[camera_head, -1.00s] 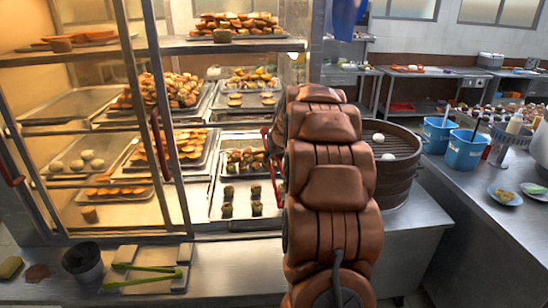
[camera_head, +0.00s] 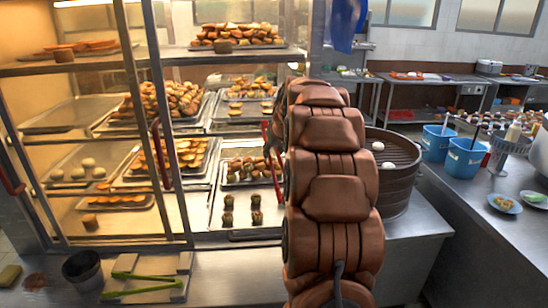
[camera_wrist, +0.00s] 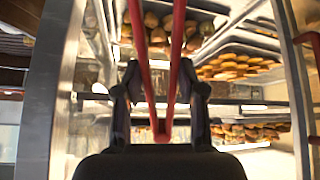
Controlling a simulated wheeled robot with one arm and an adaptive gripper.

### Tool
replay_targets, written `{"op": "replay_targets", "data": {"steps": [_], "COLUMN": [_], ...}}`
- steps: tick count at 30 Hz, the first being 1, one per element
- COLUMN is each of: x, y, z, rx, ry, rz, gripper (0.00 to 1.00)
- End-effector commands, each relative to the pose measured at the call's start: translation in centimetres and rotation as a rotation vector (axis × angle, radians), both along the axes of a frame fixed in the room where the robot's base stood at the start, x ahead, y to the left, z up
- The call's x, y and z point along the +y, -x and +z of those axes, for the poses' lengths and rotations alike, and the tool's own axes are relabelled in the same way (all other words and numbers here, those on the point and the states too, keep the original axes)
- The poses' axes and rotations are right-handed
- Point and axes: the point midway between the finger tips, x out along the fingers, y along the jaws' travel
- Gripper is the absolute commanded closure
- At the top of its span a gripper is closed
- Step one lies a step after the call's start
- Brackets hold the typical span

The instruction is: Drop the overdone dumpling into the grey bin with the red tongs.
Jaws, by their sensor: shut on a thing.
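My gripper (camera_wrist: 160,88) is shut on the red tongs (camera_wrist: 145,60) in the wrist view. The tongs' arms run up out of that frame, so their tips are hidden. In the head view, part of the red tongs (camera_head: 268,140) shows left of my arm, in front of the display cabinet; my gripper is hidden behind the arm there. The grey bin (camera_head: 82,270) is a small dark open pot on the counter at lower left. Two pale dumplings (camera_head: 377,146) show in the round steamer (camera_head: 395,200) at right. I cannot tell which dumpling is overdone.
The glass cabinet holds trays (camera_head: 150,215) of buns and pastries, with uprights close to the tongs. Green tongs (camera_head: 140,285) lie on a board near the bin. Blue tubs (camera_head: 465,155) and small plates (camera_head: 503,204) stand on the right counter.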

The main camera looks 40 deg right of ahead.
Motion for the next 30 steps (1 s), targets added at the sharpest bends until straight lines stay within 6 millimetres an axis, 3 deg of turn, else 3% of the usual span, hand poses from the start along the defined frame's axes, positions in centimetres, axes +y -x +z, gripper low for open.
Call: {"op": "replay_targets", "data": {"steps": [18,30], "x": [0.0,0.0], "y": [0.0,0.0], "z": [5.8,6.2], "rx": [0.0,0.0], "ry": [-0.001,0.0], "rz": [0.001,0.0], "gripper": [1.0,1.0]}}
